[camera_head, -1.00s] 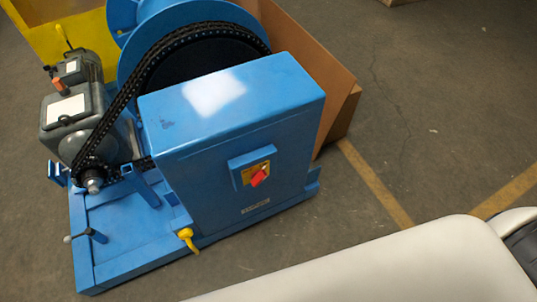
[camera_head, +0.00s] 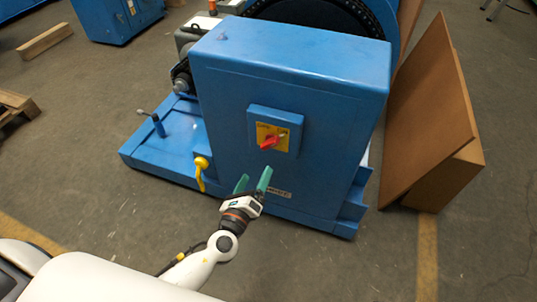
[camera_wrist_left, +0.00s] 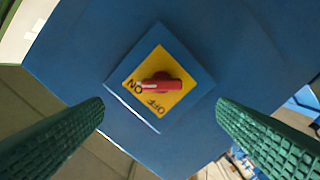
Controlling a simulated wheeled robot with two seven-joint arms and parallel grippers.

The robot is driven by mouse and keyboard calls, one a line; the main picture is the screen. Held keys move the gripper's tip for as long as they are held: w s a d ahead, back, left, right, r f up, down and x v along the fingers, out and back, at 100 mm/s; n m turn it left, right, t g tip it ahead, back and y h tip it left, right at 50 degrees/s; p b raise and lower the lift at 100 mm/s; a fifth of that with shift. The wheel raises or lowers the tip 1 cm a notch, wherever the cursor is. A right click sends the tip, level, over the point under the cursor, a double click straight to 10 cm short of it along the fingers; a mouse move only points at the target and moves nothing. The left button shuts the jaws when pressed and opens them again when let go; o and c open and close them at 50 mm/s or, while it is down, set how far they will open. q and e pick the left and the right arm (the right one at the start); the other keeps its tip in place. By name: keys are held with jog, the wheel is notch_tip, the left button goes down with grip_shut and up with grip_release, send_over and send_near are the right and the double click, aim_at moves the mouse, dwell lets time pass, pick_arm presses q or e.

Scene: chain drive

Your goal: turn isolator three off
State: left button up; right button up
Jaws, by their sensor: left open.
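The isolator is a red rotary handle (camera_head: 269,143) on a yellow plate (camera_head: 282,134), mounted on the front of a blue cabinet (camera_head: 225,90). In the left wrist view the red handle (camera_wrist_left: 162,86) lies with one end by the word ON; OFF is printed below it on the yellow plate (camera_wrist_left: 158,61). My left gripper (camera_head: 254,180) is open and empty, its green fingers below the isolator and apart from it. In the left wrist view the fingers stand wide to either side of the isolator. My right gripper is not in view.
A yellow handle (camera_head: 201,171) sticks out low at the cabinet's left, and a grey lever (camera_head: 151,119) stands on the blue base. A brown board (camera_head: 428,110) leans at the right. The chain wheel (camera_head: 320,14) is behind the cabinet. Open floor lies in front.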

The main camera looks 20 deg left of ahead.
aim_at(269, 147)
pick_arm(q)
jog(key=w, duration=1)
jog(key=shift+w, duration=0.65)
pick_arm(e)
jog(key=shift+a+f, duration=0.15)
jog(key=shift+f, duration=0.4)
pick_arm(q)
jog(key=c, duration=1)
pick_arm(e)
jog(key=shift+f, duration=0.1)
